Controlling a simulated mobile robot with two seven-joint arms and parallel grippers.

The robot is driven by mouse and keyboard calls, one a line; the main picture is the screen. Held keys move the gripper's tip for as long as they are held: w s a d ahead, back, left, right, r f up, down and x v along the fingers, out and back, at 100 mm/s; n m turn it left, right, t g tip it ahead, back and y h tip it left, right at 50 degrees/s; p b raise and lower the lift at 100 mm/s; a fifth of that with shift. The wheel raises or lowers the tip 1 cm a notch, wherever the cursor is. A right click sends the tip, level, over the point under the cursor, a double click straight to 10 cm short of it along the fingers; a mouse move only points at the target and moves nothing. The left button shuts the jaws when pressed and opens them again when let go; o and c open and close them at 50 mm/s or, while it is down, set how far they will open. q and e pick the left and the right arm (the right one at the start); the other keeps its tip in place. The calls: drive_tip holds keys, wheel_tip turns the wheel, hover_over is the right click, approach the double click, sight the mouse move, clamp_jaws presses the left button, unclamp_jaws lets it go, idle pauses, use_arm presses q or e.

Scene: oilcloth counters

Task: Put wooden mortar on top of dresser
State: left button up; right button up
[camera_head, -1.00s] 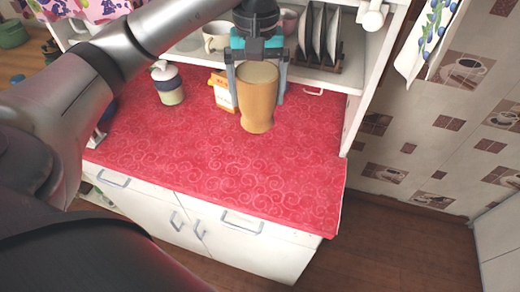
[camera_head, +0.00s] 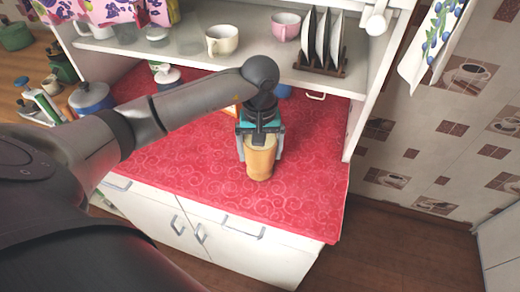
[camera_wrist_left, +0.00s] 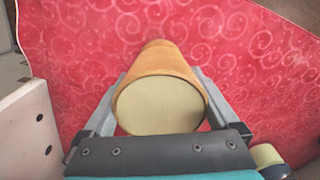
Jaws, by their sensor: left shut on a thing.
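The wooden mortar (camera_head: 260,160) is an orange-brown cup-like piece with a pale top. My left gripper (camera_head: 259,150) is shut on it, one finger on each side, and holds it upright over the dresser's red patterned top (camera_head: 300,185). In the left wrist view the mortar (camera_wrist_left: 160,100) sits between the two fingers, its pale top facing the camera. I cannot tell whether its base touches the red top. The dresser (camera_head: 160,215) has white fronts with grey handles. My right gripper is not in view.
A shelf above the dresser holds a cream cup (camera_head: 222,40), a pink cup (camera_head: 286,27) and a plate rack (camera_head: 321,62). A jar (camera_head: 166,74) and an orange-white box, mostly hidden behind my arm, stand on the red top. The front right of the top is clear.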

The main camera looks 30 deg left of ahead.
use_arm(q)
drive_tip(key=shift+f, duration=0.15)
drive_tip(key=o, duration=1.2)
drive_tip(key=shift+o, duration=0.2)
wheel_tip(320, 180, up, 12)
drive_tip(key=shift+b, duration=0.3)
